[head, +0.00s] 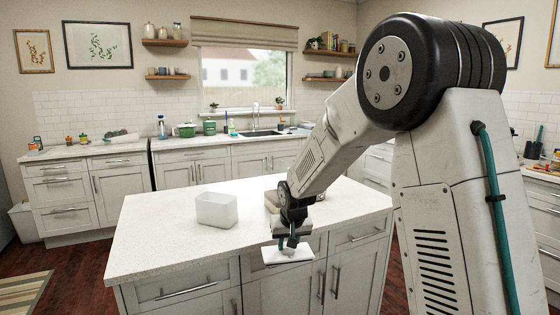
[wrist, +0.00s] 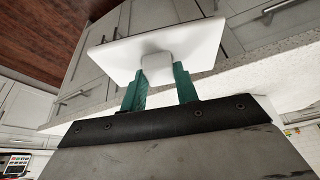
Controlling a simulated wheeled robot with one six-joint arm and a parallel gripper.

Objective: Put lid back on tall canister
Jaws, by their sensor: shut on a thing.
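A white open-topped canister (head: 217,210) stands upright on the island counter, left of my arm. My gripper (head: 291,243) is at the front edge of the island, right of and nearer than the canister. It is shut on the knob of a flat white rectangular lid (head: 288,255). In the wrist view the two green fingers of my gripper (wrist: 160,88) pinch the knob, and the lid (wrist: 165,48) spreads out beyond them. The lid is apart from the canister, in front of the island's cabinet doors.
The white island counter (head: 160,230) is clear around the canister. Something pale, partly hidden, sits behind my gripper on the counter. A back counter (head: 185,143) holds green pots, bottles and a sink.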

